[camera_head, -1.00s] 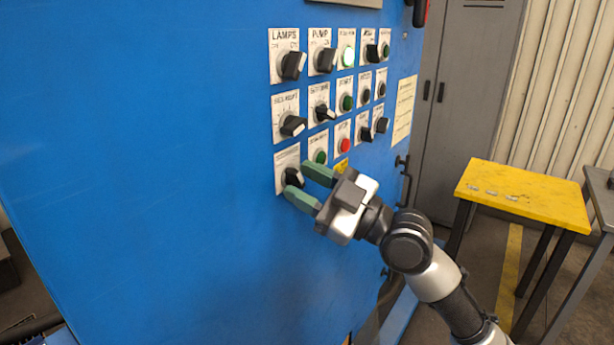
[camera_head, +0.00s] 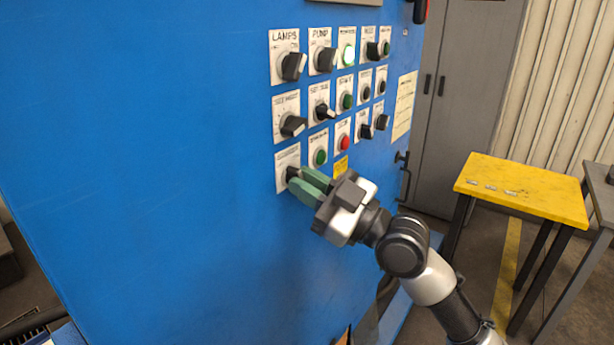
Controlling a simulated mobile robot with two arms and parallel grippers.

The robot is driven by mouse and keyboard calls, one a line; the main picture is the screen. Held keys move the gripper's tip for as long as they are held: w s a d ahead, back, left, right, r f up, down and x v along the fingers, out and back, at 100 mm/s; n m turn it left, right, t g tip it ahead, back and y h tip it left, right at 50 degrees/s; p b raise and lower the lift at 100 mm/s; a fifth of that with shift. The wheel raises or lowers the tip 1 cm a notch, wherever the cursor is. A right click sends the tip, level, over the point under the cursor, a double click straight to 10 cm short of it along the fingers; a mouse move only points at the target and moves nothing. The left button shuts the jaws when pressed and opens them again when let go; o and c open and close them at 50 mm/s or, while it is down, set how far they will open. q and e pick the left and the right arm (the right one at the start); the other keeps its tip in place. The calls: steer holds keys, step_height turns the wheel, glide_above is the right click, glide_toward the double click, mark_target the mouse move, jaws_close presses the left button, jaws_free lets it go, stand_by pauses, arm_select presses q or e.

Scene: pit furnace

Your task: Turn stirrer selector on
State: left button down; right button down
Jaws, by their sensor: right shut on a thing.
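The blue control panel (camera_head: 170,150) carries rows of labelled knobs and buttons. A black selector knob (camera_head: 292,173) sits on a white plate at the lower left of the control group; its label is too blurred to read surely as the stirrer's. My right gripper (camera_head: 303,184), with green fingers, is shut on this knob, one finger on either side. The fingers hide most of the knob, so its exact pointing direction is hard to tell. My left gripper is not in view.
Other selectors such as the lamps knob (camera_head: 293,66) and pump knob (camera_head: 326,61) sit above. A green button (camera_head: 320,157) and a red button (camera_head: 344,143) are close beside the gripper. A yellow table (camera_head: 520,188) stands at the right, before a grey cabinet (camera_head: 455,100).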

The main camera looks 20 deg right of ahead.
steer(key=shift+s+a+r+m+t+h+p, duration=0.1)
steer(key=shift+m+t+h+p, duration=0.45)
steer(key=shift+m+h+p, duration=1.25)
steer(key=shift+s+a+f+m+t+h+p, duration=0.1)
steer(key=shift+m+t+h+p, duration=0.5)
steer(key=shift+m+p, duration=2.35)
steer(key=shift+a+r+m+t+h+p, duration=0.1)
steer(key=shift+m+t+h+p, duration=0.45)
steer(key=shift+m+h+p, duration=1.65)
steer(key=shift+m+y+b, duration=0.4)
steer(key=shift+m+y, duration=0.45)
steer(key=shift+y, duration=0.15)
steer(key=c, duration=1.2)
jaws_free()
steer(key=shift+o, duration=0.2)
